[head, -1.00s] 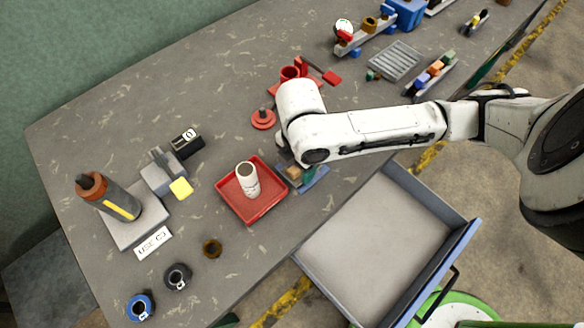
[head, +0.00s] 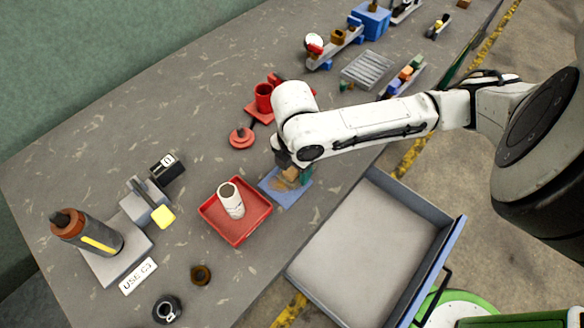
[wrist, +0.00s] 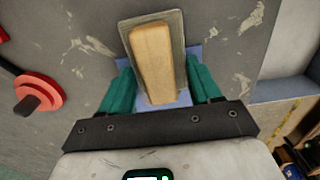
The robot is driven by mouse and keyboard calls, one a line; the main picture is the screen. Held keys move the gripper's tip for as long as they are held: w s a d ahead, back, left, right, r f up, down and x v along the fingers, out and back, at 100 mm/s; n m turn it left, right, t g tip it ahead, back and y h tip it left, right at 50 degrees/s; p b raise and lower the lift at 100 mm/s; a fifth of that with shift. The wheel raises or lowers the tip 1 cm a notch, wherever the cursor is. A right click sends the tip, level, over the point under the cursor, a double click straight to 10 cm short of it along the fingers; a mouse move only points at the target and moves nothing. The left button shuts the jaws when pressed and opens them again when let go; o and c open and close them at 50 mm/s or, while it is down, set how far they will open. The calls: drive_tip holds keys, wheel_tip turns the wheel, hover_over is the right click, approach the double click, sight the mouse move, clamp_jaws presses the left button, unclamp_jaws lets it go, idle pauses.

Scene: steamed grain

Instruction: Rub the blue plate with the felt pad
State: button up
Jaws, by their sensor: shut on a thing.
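The blue plate (head: 272,187) lies flat on the grey bench, right of the red tray. A brownish patch shows on its top. My gripper (head: 294,171) is over the plate's far right part. It is shut on the felt pad (head: 290,174), a tan block on a greyish base. In the wrist view the pad (wrist: 153,62) sits between my teal fingers (wrist: 160,82). Some of the blue plate (wrist: 183,99) shows beneath and beside it. I cannot tell whether the pad touches the plate.
The red tray (head: 252,228) holds a white cylinder (head: 231,200). A red knobbed disc (head: 241,138) and a red cup (head: 264,97) stand behind. An open drawer (head: 360,250) juts out at the front.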

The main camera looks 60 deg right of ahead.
wheel_tip(320, 180, up, 6)
drive_tip(key=p, duration=0.5)
idle(0.4)
drive_tip(key=shift+r+p, duration=1.15)
drive_tip(key=shift+r, duration=0.35)
drive_tip(key=shift+f, duration=0.2)
drive_tip(key=shift+w+a+f+b, duration=0.1)
drive_tip(key=shift+a+f+b, duration=0.05)
drive_tip(key=shift+f+b, duration=1.35)
drive_tip(key=shift+w+a+f+b, duration=0.1)
drive_tip(key=shift+f+b, duration=1)
drive_tip(key=shift+f, duration=0.75)
drive_tip(key=shift+f+b, duration=0.75)
drive_tip(key=shift+f, duration=0.25)
drive_tip(key=shift+a, duration=0.1)
